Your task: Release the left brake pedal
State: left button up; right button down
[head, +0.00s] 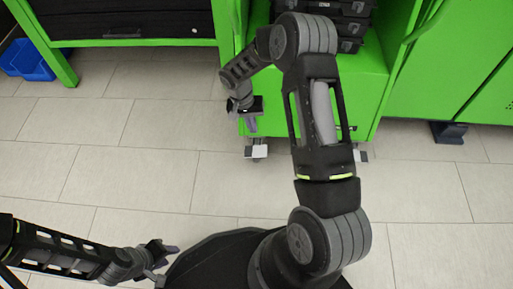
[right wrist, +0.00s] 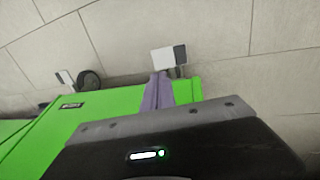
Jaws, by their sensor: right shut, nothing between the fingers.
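The left brake pedal (head: 256,151) is a small white plate with a dark edge, low at the left front corner of the green cart. It also shows in the right wrist view (right wrist: 168,58), just beyond the fingertips. My right gripper (head: 252,130) is shut and empty, pointing down just above the pedal. In the right wrist view my right gripper (right wrist: 160,76) has its fingers together, with the tips at the pedal's near edge. I cannot tell whether they touch it. My left gripper (head: 163,260) is at the lower left, far from the cart, with its fingers apart.
The green cart (head: 365,85) carries black cases (head: 345,30). A second pedal (head: 361,156) is at its right corner. A green-legged bench (head: 62,62) with blue bins (head: 27,62) stands at the left, green cabinets (head: 470,70) at the right. The tiled floor in front is clear.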

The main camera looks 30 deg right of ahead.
aim_at(262, 152)
jog(key=shift+f, duration=0.1)
jog(key=f+b, duration=0.2)
jog(key=f, duration=0.2)
jog(key=s+d+f+b, duration=0.1)
jog(key=f+b, duration=0.1)
jog(key=f, duration=0.3)
jog(key=d+f+b, duration=0.1)
jog(key=f, duration=0.3)
jog(key=shift+s+f+b, duration=0.3)
jog(key=shift+s+b, duration=0.05)
jog(key=shift+b, duration=0.05)
